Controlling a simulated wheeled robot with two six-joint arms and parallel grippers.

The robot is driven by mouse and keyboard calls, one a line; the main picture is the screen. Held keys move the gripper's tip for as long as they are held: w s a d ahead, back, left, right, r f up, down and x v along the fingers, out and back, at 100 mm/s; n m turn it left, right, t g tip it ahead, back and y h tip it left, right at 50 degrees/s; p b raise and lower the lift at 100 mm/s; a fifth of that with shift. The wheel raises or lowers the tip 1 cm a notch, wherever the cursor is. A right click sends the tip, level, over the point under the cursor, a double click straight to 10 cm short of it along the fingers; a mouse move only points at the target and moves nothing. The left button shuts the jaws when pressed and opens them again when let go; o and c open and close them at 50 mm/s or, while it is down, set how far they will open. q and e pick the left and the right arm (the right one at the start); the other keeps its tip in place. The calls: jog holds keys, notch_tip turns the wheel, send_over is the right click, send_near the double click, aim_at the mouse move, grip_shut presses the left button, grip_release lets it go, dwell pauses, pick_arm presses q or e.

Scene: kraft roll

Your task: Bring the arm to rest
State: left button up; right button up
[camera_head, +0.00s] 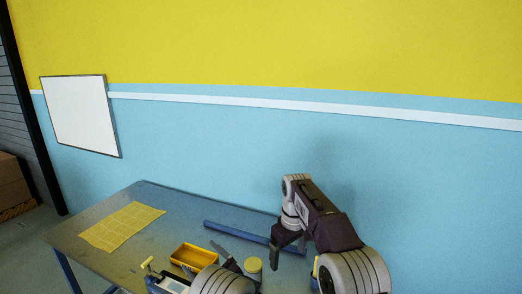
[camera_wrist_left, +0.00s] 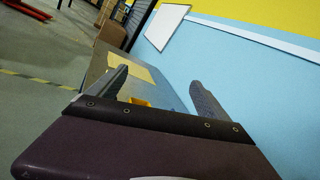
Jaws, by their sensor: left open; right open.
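My left gripper (camera_wrist_left: 160,84) is open in the left wrist view, with its two grey fingers spread wide and nothing between them close up. In the head view my left arm shows at the bottom centre, and its gripper is largely hidden. My right gripper (camera_head: 288,241) hangs pointing down at the right end of the table, open; I see nothing held in it. The right arm is bent, with its elbow raised in front of the blue wall.
The grey table (camera_head: 90,240) carries a yellow gridded sheet (camera_head: 122,226), a long blue bar (camera_head: 238,233), a yellow tray (camera_head: 194,256) and a round yellow item (camera_head: 253,264). A whiteboard (camera_head: 80,114) hangs on the wall.

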pick_arm(q)
jog(key=s+a+r+n+g+h, duration=0.1)
jog(key=s+a+r+n+g, duration=0.1)
jog(key=s+a+n+g, duration=1.2)
pick_arm(e)
jog(key=s+d+m, duration=0.3)
jog(key=s+d, duration=0.5)
jog(key=s, duration=0.5)
pick_arm(q)
jog(key=s+d+f+n+h, duration=0.3)
jog(key=s+h, duration=0.1)
jog(key=s, duration=0.4)
jog(key=s+d+f+n+h, duration=0.25)
jog(key=s+h, duration=0.25)
jog(key=s, duration=0.3)
jog(key=w+d+f+n+t+h, duration=0.2)
jog(key=d+f+n+h, duration=0.1)
jog(key=d, duration=0.5)
jog(key=shift+d+n+h, duration=0.3)
jog(key=shift+n, duration=0.05)
pick_arm(e)
jog(key=s+d+f+m, duration=0.1)
jog(key=s+f+m, duration=0.3)
jog(key=s+f, duration=0.7)
jog(key=shift+s+d+m, duration=0.2)
jog(key=shift+s+m, duration=0.1)
jog(key=shift+s, duration=0.95)
jog(key=shift+s, duration=0.15)
